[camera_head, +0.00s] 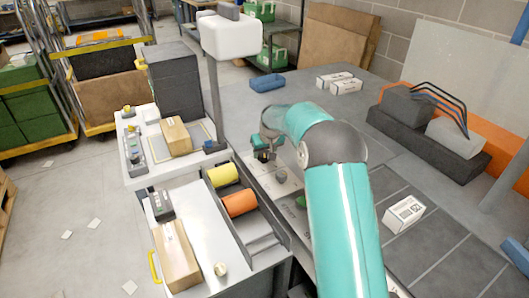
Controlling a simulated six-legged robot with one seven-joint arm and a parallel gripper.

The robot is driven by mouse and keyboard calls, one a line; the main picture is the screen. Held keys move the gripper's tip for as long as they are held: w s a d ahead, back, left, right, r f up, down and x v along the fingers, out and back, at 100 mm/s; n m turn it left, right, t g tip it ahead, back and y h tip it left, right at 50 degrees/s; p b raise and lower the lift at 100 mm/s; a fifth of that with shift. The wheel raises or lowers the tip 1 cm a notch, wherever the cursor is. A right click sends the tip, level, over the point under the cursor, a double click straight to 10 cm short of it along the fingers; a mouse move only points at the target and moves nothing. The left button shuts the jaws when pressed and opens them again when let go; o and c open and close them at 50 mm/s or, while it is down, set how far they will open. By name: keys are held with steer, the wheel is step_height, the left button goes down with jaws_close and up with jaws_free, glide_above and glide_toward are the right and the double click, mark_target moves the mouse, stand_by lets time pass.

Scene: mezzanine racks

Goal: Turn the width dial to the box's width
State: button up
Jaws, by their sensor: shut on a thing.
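My gripper (262,155) is small in the view, above the pale panel (292,190) beside the roller bay. Its jaws are shut on what looks like a dark knob, mostly hidden by the gripper; I cannot read a setting. A grey round knob (281,176) stands on the panel just right of and below the gripper. A brown box (176,137) sits on the white bench within a yellow outline, left of my gripper. Another, longer brown box (177,257) lies on the nearer white surface.
A yellow roll (223,174) and an orange roll (239,203) lie in a dark bay. A white-headed post (230,36) rises behind the bench. A small white carton (403,214) and grey bins (408,106) are on the right. Yellow-trimmed carts (100,75) stand at left.

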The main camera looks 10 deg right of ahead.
steer(key=n+y, duration=0.1)
steer(key=n, duration=0.1)
steer(key=n+y, duration=0.1)
steer(key=n, duration=0.2)
steer(key=shift+w+d+g, duration=0.1)
steer(key=shift+d+g, duration=0.1)
steer(key=shift+g, duration=0.1)
steer(key=n+g+y, duration=0.1)
steer(key=n, duration=0.3)
steer(key=shift+w+n, duration=0.1)
steer(key=shift+n, duration=0.2)
steer(key=n+g, duration=0.1)
steer(key=n, duration=0.1)
steer(key=n+g, duration=0.1)
steer(key=n, duration=0.1)
steer(key=shift+w+n+y, duration=0.1)
steer(key=shift+n+y, duration=0.2)
steer(key=shift+y, duration=0.1)
steer(key=n+g, duration=0.1)
steer(key=n, duration=0.3)
steer(key=shift+g, duration=0.3)
steer(key=shift+n, duration=0.3)
steer(key=o, duration=1)
steer(key=shift+r, duration=0.1)
